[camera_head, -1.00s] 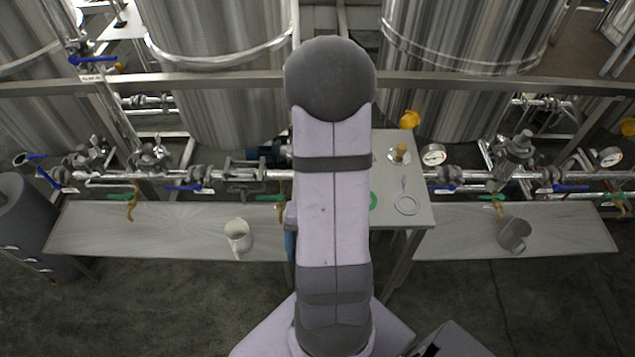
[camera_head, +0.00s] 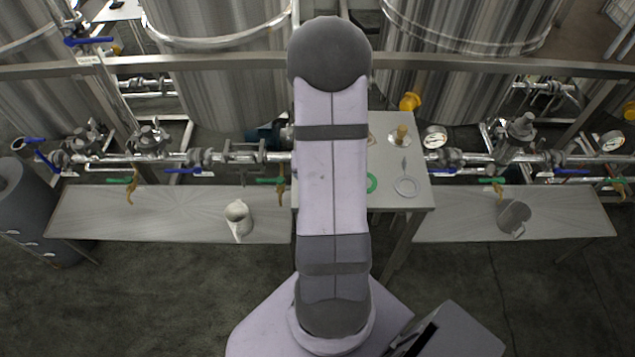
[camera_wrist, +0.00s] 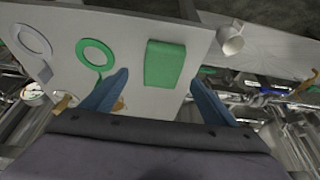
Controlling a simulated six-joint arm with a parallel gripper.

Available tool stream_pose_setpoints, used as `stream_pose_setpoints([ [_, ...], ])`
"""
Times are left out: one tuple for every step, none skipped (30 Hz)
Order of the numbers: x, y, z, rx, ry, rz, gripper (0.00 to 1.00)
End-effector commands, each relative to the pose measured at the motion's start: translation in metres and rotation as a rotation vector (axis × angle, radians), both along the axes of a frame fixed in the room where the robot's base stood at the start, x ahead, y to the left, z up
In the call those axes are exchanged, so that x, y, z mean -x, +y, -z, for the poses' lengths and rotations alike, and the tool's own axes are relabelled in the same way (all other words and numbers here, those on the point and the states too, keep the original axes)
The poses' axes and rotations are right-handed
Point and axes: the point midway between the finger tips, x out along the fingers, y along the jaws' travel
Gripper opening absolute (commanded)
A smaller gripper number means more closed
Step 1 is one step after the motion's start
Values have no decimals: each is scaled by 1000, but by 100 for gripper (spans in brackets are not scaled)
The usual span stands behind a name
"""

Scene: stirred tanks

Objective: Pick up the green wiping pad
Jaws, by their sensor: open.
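The green wiping pad (camera_wrist: 164,64) lies flat on the light work table (camera_wrist: 130,22) in the wrist view, a rounded rectangle ahead of my gripper (camera_wrist: 158,95). My gripper is open, its two blue fingers apart and empty. In the picture the pad shows between and beyond the fingertips, apart from them. In the head view my own arm hides the pad and the gripper; the table (camera_head: 415,198) shows to the right of the arm.
A green ring (camera_wrist: 95,54) and a white ring (camera_wrist: 32,40) lie on the table left of the pad. A pale mug (camera_wrist: 231,40) stands on a bench beyond the table's right edge.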

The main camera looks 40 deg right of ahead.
Motion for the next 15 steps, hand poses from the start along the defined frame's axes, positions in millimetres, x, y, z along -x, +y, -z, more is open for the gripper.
stream_pose_setpoints([
  [-1, 0, 1, 0, 0, 0, 80],
  [-1, 0, 1, 0, 0, 0, 80],
  [-1, 0, 1, 0, 0, 0, 80],
  [-1, 0, 1, 0, 0, 0, 80],
  [-1, 0, 2, -1, 1, 0, 80],
  [-1, 0, 4, -1, 2, -1, 80],
  [-2, 0, 6, -2, 2, -1, 80],
  [-2, 0, 8, -2, 3, -2, 80],
  [-3, -1, 12, -2, 2, -1, 80],
  [-4, -1, 15, -3, 3, -1, 80],
  [-6, -2, 18, -2, 3, -2, 80],
  [-7, -2, 20, -3, 4, -1, 80],
  [-8, -2, 23, -3, 3, 0, 80],
  [-9, -3, 26, -3, 3, -1, 80],
  [-10, -3, 29, -3, 3, -2, 80],
])
